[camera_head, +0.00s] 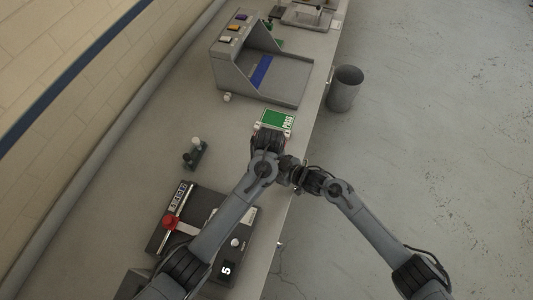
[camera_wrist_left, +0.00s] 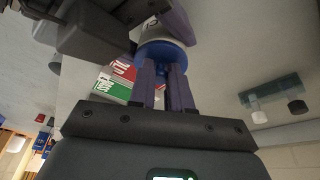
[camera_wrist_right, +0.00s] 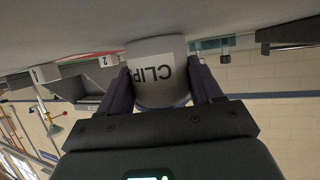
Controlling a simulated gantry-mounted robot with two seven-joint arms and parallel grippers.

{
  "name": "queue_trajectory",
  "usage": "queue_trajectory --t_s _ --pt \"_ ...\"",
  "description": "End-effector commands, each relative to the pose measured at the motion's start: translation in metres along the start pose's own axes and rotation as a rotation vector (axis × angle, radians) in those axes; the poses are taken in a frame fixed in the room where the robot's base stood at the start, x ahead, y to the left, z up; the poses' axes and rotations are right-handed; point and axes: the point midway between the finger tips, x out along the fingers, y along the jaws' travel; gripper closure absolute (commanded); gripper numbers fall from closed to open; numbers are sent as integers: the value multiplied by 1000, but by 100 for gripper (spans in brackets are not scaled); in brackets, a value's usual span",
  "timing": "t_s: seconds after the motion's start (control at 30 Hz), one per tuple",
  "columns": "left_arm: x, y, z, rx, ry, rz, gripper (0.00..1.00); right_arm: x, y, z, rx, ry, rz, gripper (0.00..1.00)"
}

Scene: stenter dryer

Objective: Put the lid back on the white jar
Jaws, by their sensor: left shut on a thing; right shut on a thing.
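The white jar (camera_wrist_right: 158,72), with a dark-lettered label starting "CLIP", is shut between the fingers of my right gripper (camera_wrist_right: 160,78). The blue lid (camera_wrist_left: 160,54) is between the fingers of my left gripper (camera_wrist_left: 162,72), which is shut on it. In the left wrist view the lid lies against or right by an end of the white jar (camera_wrist_left: 153,27); I cannot tell whether it is seated. In the head view both grippers meet above the bench's front edge, and the arms hide the jar and lid.
A grey open-sided machine (camera_head: 240,62) stands farther back, and a grey bin (camera_head: 344,88) stands on the floor. A dark device with a red knob (camera_head: 170,222) is near my left arm.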

Motion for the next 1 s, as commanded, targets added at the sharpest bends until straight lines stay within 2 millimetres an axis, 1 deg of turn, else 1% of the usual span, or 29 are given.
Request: queue_trajectory --t_s 0.03,0.37,0.6,0.63,0.8,0.83,1.0 --pt "11 -5 7 3 -15 -14 100 2 -5 -2 -6 10 -11 90" --pt "11 -6 7 6 -15 -14 100 3 -6 -4 -7 13 -13 90" --pt "3 -5 9 37 -16 -3 100 3 -5 -4 -6 13 -12 90" --pt "2 -5 9 39 -16 -2 81 3 -5 -4 -5 13 -12 90" --pt "1 -5 8 37 -16 -2 55 2 -4 -4 -4 12 -9 90" --pt "1 -5 8 37 -16 -2 53 2 -3 -4 -4 12 -8 90" --pt "1 -6 7 35 -15 -3 53 1 -1 -4 -3 11 -3 90"
